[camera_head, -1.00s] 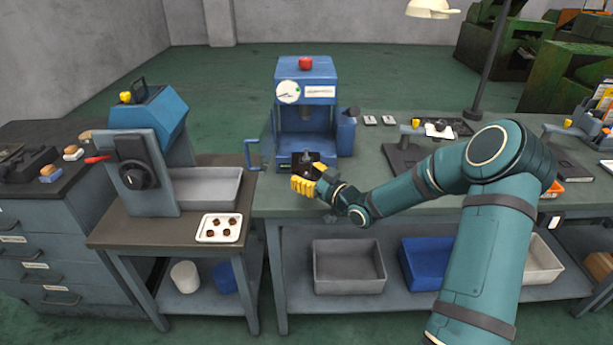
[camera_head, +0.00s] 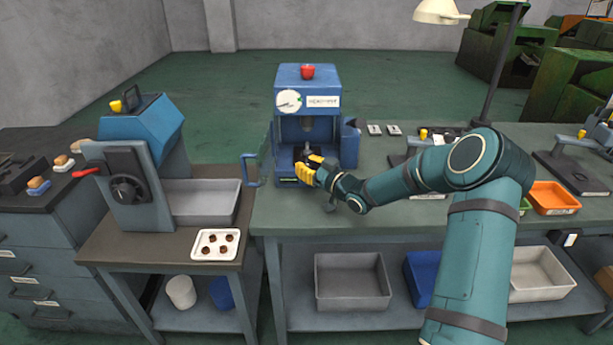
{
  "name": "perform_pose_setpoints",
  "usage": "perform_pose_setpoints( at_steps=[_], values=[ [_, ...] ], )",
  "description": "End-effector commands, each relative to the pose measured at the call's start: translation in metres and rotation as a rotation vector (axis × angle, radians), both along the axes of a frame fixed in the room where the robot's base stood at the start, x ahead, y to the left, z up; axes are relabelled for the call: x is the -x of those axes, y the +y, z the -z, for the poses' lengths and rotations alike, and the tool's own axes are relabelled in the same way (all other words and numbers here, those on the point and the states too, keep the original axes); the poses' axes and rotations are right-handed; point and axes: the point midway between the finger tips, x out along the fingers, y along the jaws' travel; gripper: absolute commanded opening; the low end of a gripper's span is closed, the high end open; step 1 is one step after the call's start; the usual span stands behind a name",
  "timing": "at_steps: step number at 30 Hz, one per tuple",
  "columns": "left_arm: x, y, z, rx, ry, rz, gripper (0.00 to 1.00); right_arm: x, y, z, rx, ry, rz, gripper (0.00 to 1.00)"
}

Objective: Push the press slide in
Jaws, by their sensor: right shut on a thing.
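The press slide (camera_head: 302,151) is a dark part low in the press opening, mostly hidden behind my right gripper. My right gripper (camera_head: 308,165), with yellow fingers, is at the front of the press opening, shut on the slide's front part. The exact grip is too small to make out. My left gripper is not in view.
A machine with a blue hood (camera_head: 145,122) and a white tray (camera_head: 218,245) of dark pieces stand on the lower left table. Grey bins (camera_head: 352,282) sit on the shelf below. The bench front left of my arm is clear.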

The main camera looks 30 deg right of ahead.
Motion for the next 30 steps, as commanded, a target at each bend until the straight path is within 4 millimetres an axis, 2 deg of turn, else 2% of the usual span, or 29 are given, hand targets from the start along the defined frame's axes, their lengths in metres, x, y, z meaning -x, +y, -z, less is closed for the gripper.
perform_pose_setpoints(
  at_steps=[3,14,15,17,26,30],
  values=[
    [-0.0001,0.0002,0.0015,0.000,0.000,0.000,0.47,-0.0046,-0.0069,0.0041,0.001,0.010,0.006,0.00],
    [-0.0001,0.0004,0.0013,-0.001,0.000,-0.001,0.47,-0.0052,-0.0100,0.0052,0.001,0.014,0.010,0.00],
    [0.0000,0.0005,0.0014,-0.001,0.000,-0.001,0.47,-0.0051,-0.0101,0.0053,0.001,0.014,0.010,0.36],
    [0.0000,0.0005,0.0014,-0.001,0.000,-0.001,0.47,-0.0052,-0.0096,0.0051,0.001,0.013,0.009,0.57],
    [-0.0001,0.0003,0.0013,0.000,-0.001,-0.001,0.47,-0.0057,-0.0069,0.0036,0.000,0.010,0.004,0.57],
    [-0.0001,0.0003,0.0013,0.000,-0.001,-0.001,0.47,0.0027,-0.0093,0.0035,0.001,0.010,0.005,0.57]
  ],
)
